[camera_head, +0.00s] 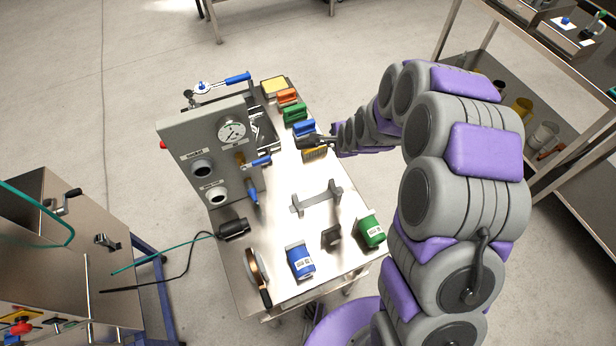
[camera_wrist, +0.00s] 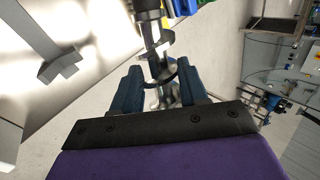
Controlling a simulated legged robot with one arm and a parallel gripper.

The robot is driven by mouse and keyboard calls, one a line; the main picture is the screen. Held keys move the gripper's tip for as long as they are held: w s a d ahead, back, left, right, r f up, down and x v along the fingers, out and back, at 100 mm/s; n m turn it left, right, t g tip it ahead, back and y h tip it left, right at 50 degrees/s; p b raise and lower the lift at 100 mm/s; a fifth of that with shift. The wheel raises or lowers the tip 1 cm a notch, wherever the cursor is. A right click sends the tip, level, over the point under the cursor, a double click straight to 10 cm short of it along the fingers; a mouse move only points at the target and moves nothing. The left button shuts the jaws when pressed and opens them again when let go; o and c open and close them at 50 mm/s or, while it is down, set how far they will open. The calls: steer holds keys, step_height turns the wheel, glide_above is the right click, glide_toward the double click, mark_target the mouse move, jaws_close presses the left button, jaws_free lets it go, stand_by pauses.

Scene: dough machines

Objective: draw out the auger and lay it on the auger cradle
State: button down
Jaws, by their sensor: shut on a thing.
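My gripper (camera_head: 325,142) is over the right edge of the steel table, beyond the auger cradle. In the wrist view its blue fingers (camera_wrist: 160,82) are shut on the auger (camera_wrist: 155,46), a shiny metal spiral with a dark cylindrical part at the top of the picture. The fingers hide part of the spiral, and its far end is cut off. The auger cradle (camera_head: 318,198), a grey bar with two upright ends, stands empty on the table. It also seems to show at the upper left of the wrist view (camera_wrist: 60,66).
A grey panel (camera_head: 215,150) with a gauge and ports stands on the table's left. Orange, green and blue blocks (camera_head: 295,112) line the far side.

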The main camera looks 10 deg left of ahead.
steer(key=s+a+f+n+g+h, duration=0.1)
steer(key=s+a+g, duration=0.1)
steer(key=s+g, duration=0.2)
steer(key=s+a+f+n+g+h, duration=0.1)
steer(key=s+a+g, duration=0.2)
steer(key=s, duration=0.6)
steer(key=shift+s+a+f+g, duration=0.2)
steer(key=shift+f+g, duration=0.2)
steer(key=shift+g, duration=0.4)
steer(key=shift+a, duration=0.15)
steer(key=shift+w+d+x, duration=0.2)
steer(key=shift+x, duration=1.15)
steer(key=shift+w+d+x, duration=0.2)
steer(key=shift+x, duration=1.15)
steer(key=shift+w+d+x, duration=0.15)
steer(key=shift+w+x, duration=0.1)
steer(key=shift+x, duration=1.1)
steer(key=shift+f, duration=0.2)
